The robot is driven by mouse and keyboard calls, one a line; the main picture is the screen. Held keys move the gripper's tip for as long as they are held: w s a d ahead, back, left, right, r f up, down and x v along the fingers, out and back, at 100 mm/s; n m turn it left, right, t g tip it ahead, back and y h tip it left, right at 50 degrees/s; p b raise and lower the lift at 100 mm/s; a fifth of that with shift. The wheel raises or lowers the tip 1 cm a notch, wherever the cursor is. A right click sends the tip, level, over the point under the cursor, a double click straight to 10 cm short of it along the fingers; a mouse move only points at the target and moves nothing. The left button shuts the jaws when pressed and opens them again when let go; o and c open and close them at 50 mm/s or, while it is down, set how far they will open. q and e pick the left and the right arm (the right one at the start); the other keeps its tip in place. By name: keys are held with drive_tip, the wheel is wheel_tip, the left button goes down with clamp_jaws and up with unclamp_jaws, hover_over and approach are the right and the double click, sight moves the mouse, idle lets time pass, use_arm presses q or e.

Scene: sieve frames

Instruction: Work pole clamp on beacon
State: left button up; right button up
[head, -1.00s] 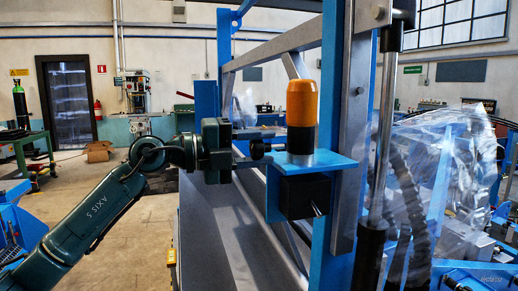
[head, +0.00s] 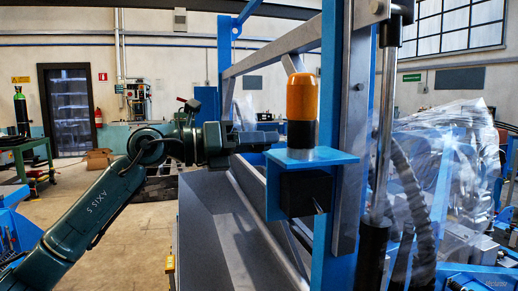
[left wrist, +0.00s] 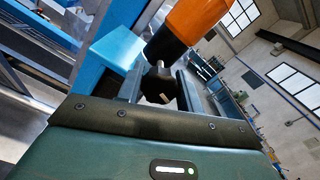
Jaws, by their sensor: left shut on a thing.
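The beacon (head: 303,97) has an orange dome on a black base and stands upright on a blue bracket plate (head: 325,157). It also shows at the top of the left wrist view (left wrist: 193,20), beside the blue plate (left wrist: 115,45). My left gripper (head: 268,140) reaches in from the left, just beside the beacon's base. In the left wrist view its two fingers (left wrist: 160,82) are shut on a black knob (left wrist: 157,86), the graspable part of the pole clamp, close to the beacon's foot. In the head view the fingers hide the knob. My right gripper is out of view.
A black box (head: 304,193) hangs under the plate. A blue post (head: 330,222) and a grey rod (head: 385,130) stand close to the right of the beacon. A grey machine cover (head: 215,235) lies below my arm. The floor at left is open.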

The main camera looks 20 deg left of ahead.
use_arm(q)
drive_tip(key=m+b, duration=0.1)
drive_tip(key=m, duration=0.2)
drive_tip(key=shift+f+m, duration=0.15)
drive_tip(key=shift+m, duration=0.25)
drive_tip(key=m+b, duration=0.1)
drive_tip(key=m, duration=0.2)
drive_tip(key=shift+m+b, duration=0.45)
drive_tip(key=shift+m, duration=0.25)
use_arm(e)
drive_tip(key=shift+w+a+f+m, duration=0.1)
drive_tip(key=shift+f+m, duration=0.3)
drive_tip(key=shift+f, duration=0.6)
use_arm(q)
drive_tip(key=o, duration=1)
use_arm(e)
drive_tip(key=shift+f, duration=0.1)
